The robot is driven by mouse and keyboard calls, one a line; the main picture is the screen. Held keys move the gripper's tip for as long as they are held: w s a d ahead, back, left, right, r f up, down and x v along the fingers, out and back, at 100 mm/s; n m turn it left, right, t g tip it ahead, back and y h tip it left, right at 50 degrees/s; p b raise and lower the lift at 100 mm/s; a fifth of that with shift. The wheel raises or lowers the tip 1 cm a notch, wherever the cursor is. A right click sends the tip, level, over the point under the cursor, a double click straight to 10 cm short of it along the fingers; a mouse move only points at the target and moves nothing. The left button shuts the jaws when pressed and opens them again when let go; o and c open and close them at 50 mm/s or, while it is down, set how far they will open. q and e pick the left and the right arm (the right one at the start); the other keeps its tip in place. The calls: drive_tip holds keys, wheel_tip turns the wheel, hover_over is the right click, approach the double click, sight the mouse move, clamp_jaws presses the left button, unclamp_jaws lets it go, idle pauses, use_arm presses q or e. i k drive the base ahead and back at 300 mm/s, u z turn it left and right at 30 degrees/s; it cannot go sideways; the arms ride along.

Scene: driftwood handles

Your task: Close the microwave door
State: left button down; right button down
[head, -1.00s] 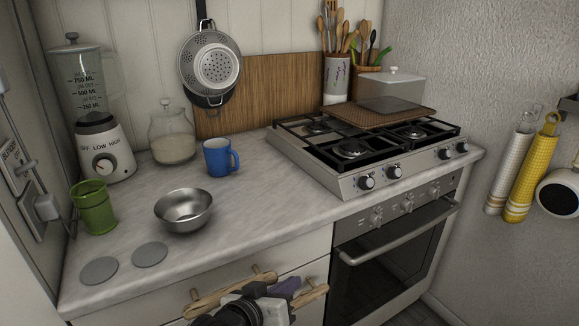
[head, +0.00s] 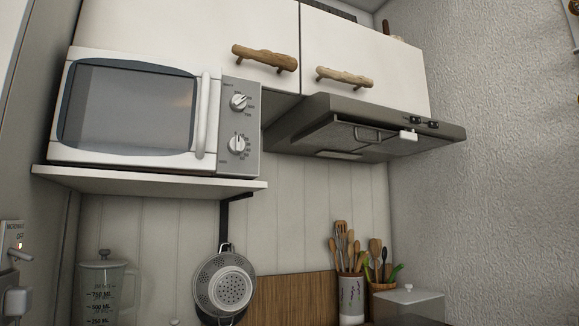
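The white microwave (head: 70,110) stands on a shelf at the upper left of the head view. Its door (head: 135,108) has a dark window and a white vertical handle (head: 202,115) on its right side. The door looks flat against the front, next to the grey panel with two knobs (head: 239,125); no gap shows from this angle. Neither of my grippers is in view.
The white shelf (head: 150,180) juts out under the microwave. Cabinets with driftwood handles (head: 265,58) and a range hood (head: 370,130) are to the right. A colander (head: 225,285), blender jug (head: 105,285) and utensil pots (head: 352,295) are below.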

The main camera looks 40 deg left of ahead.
sight(113, 109)
drive_tip(key=z, duration=0.35)
drive_tip(key=k, duration=0.7)
drive_tip(key=u, duration=2)
